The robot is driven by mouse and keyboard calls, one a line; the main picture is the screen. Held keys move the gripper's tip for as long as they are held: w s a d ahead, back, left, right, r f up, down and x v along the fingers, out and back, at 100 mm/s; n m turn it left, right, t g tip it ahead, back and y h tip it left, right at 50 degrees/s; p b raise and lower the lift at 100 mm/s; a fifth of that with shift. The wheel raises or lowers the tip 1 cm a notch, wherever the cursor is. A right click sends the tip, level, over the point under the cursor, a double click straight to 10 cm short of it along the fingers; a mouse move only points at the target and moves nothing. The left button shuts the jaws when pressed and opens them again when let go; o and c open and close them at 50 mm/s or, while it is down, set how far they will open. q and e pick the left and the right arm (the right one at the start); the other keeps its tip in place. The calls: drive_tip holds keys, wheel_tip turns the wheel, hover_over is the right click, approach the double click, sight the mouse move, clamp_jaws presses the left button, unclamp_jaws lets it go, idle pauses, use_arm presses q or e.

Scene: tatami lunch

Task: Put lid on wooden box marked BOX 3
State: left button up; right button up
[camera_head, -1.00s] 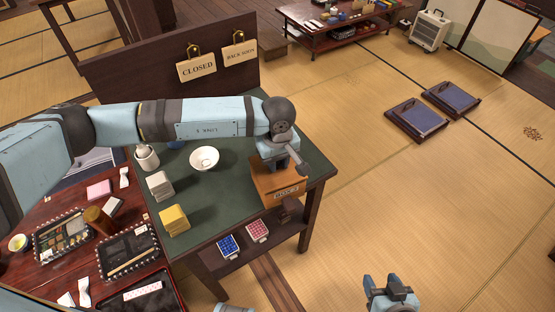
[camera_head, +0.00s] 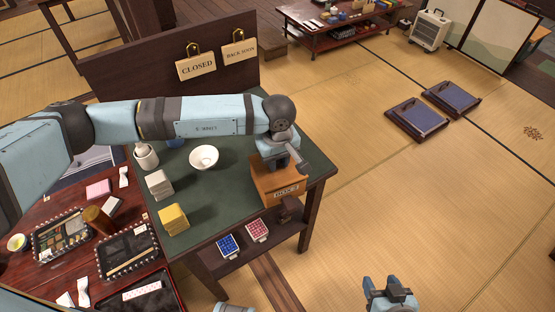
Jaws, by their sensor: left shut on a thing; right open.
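The wooden box (camera_head: 284,192) with a dark BOX label on its front stands at the right end of the green-topped table. Its number is too small to read surely. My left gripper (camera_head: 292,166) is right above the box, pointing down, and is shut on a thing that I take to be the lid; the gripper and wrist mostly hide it. I cannot tell whether the lid touches the box rim. My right gripper (camera_head: 389,295) is open and empty over the tatami floor at the bottom, away from the table.
On the green table (camera_head: 226,187) stand a white bowl (camera_head: 204,158), a yellow block stack (camera_head: 173,219), a pale block stack (camera_head: 159,184) and a white pot (camera_head: 146,157). Blue (camera_head: 228,245) and red (camera_head: 257,230) trays lie on the lower shelf. A red lunch table is at left.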

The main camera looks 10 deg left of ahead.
use_arm(q)
drive_tip(key=shift+f+b, duration=0.35)
drive_tip(key=shift+b, duration=0.9)
idle(1.9)
idle(0.4)
drive_tip(key=o, duration=1.4)
drive_tip(key=shift+r, duration=0.15)
drive_tip(key=shift+r+p, duration=0.5)
drive_tip(key=shift+r, duration=0.9)
drive_tip(key=shift+r+p, duration=0.4)
drive_tip(key=shift+r, duration=1.1)
